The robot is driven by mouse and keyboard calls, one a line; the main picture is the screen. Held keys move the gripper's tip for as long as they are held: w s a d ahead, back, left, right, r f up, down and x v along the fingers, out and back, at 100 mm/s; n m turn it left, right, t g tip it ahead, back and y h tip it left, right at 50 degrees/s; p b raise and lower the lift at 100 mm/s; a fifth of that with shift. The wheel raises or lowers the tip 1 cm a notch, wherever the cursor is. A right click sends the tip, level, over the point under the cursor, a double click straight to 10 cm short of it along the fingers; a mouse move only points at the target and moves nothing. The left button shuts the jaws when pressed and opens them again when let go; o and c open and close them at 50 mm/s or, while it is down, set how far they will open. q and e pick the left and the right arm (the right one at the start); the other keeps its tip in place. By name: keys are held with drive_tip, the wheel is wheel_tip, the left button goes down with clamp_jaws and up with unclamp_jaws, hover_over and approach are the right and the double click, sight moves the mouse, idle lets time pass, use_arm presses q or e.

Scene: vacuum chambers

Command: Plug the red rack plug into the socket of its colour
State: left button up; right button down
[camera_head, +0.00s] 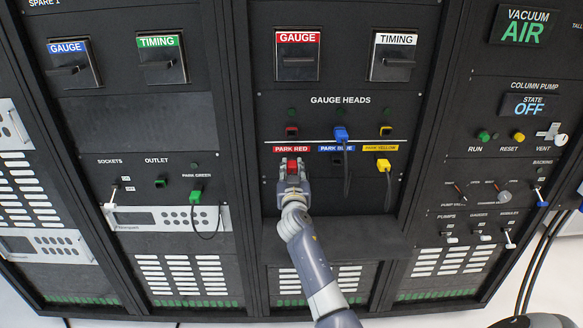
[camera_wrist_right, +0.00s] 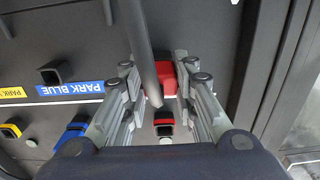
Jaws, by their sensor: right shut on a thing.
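The red plug (camera_head: 292,165) is at the PARK RED place, just below the red label. My right gripper (camera_head: 291,176) is shut on it from below; in the right wrist view its fingers stand on both sides of the red plug (camera_wrist_right: 162,78). A grey cable crosses in front of the plug there. I cannot tell whether the plug is seated in its park or just clear of it. The red socket (camera_head: 291,131) is empty, above the plug; it also shows in the right wrist view (camera_wrist_right: 164,122). My left gripper is not in view.
A blue plug (camera_head: 341,134) is in the blue socket, its cable hanging down. A yellow plug (camera_head: 384,164) is parked below the empty yellow socket (camera_head: 386,130). A green plug (camera_head: 195,196) is parked on the left rack. A shelf (camera_head: 345,238) juts out below.

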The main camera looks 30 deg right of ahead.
drive_tip(key=shift+s, duration=0.1)
drive_tip(key=shift+s+a+f, duration=0.1)
drive_tip(key=shift+a, duration=0.05)
drive_tip(key=shift+p+v, duration=0.6)
drive_tip(key=shift+v, duration=2.2)
wheel_tip(320, 180, up, 10)
drive_tip(key=p, duration=0.6)
hover_over(292, 171)
drive_tip(key=v, duration=0.2)
drive_tip(key=shift+s, duration=0.1)
drive_tip(key=shift+w, duration=0.25)
